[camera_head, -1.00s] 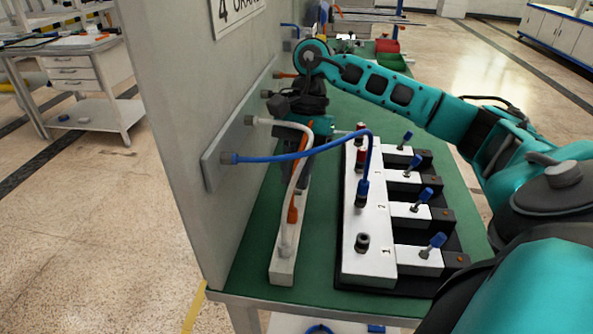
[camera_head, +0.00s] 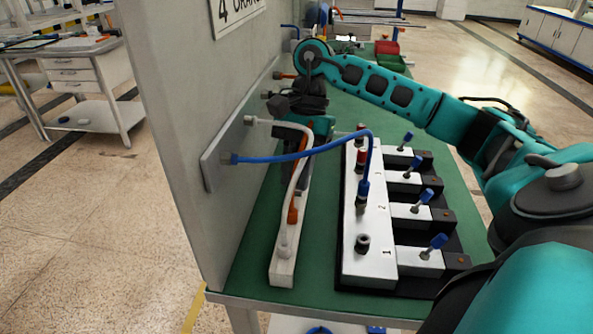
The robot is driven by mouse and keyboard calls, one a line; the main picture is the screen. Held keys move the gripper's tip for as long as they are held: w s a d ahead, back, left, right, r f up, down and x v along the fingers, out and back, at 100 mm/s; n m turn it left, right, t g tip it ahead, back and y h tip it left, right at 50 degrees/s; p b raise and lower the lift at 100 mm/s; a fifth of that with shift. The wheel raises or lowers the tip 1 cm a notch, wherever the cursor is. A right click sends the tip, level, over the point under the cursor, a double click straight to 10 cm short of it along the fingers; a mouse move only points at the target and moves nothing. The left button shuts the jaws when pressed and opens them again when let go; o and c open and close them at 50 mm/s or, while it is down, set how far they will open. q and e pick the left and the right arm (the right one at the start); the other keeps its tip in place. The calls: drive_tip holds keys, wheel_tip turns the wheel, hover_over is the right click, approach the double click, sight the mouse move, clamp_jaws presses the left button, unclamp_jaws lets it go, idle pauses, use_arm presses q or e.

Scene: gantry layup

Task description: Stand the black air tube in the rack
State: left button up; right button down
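The long narrow white rack (camera_head: 283,272) lies on the green bench top beside the grey wall panel. My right gripper (camera_head: 306,128) points down by the wall panel, over the far part of the rack. Its fingertips are partly hidden behind the tubes, so I cannot tell whether it is open or holds anything. I cannot make out the black air tube; a dark wall fitting (camera_head: 267,95) is beside the gripper. My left gripper is out of view.
A blue tube (camera_head: 300,155) crosses from the wall panel (camera_head: 185,150) to a numbered white manifold (camera_head: 367,235) with several blue-tipped levers. Red (camera_head: 386,47) and green bins stand at the back. Bare green bench lies between rack and manifold.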

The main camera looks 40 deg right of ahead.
idle(0.3)
drive_tip(key=shift+f+b, duration=1.2)
drive_tip(key=shift+f, duration=0.05)
drive_tip(key=c, duration=0.9)
unclamp_jaws()
